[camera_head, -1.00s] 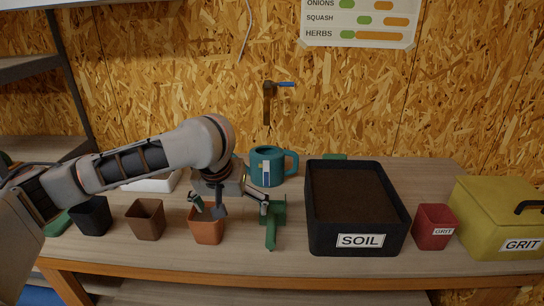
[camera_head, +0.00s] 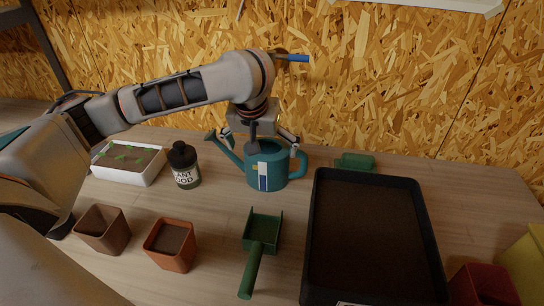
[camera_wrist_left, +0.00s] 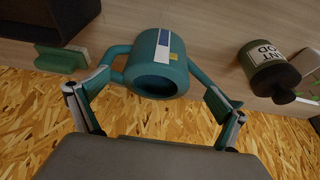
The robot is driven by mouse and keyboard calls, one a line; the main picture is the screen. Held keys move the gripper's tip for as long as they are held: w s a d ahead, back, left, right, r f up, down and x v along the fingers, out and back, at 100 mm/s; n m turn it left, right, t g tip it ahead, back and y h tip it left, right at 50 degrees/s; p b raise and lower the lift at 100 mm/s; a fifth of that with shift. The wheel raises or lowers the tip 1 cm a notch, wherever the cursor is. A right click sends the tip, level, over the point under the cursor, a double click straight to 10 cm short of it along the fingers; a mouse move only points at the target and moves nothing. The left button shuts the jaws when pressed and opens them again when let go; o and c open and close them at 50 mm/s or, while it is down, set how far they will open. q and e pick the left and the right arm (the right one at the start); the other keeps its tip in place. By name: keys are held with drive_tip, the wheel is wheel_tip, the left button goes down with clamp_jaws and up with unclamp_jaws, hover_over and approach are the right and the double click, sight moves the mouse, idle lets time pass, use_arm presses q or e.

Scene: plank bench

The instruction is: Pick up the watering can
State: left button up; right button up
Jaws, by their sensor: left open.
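The teal watering can (camera_head: 265,168) stands upright on the bench, spout to the left and handle to the right, with a white, blue and yellow label on its front. My left gripper (camera_head: 262,138) is above the can's back side, pointing down, open and empty. In the left wrist view the can (camera_wrist_left: 156,48) shows its dark round opening between the spread fingers of the gripper (camera_wrist_left: 158,88). One finger is near the handle and the other near the spout; whether they touch cannot be told. My right gripper is not in view.
A plant food bottle (camera_head: 184,165) and a white seedling tray (camera_head: 128,162) stand left of the can. A black soil tray (camera_head: 318,235) is to the right, with a green object (camera_head: 355,161) behind. A green scoop (camera_head: 262,230), orange pot (camera_head: 171,245) and brown pot (camera_head: 103,230) lie in front.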

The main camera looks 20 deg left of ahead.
sight(264, 155)
use_arm(q)
drive_tip(key=shift+a+f, duration=0.1)
drive_tip(key=shift+f, duration=0.7)
drive_tip(key=shift+x, duration=2.75)
drive_tip(key=shift+w, duration=0.15)
drive_tip(key=shift+r, duration=0.15)
drive_tip(key=c, duration=1.4)
drive_tip(key=shift+d+r, duration=0.3)
drive_tip(key=shift+r, duration=0.05)
drive_tip(key=s+d+r, duration=0.1)
drive_tip(key=s+r, duration=0.1)
drive_tip(key=s, duration=0.2)
drive_tip(key=s+d+r, duration=0.1)
drive_tip(key=s+r, duration=0.1)
drive_tip(key=s, duration=0.3)
drive_tip(key=s+d+r, duration=0.1)
drive_tip(key=s+r, duration=0.2)
drive_tip(key=s, duration=0.1)
drive_tip(key=shift+s+d+r, duration=0.15)
drive_tip(key=shift+s, duration=0.05)
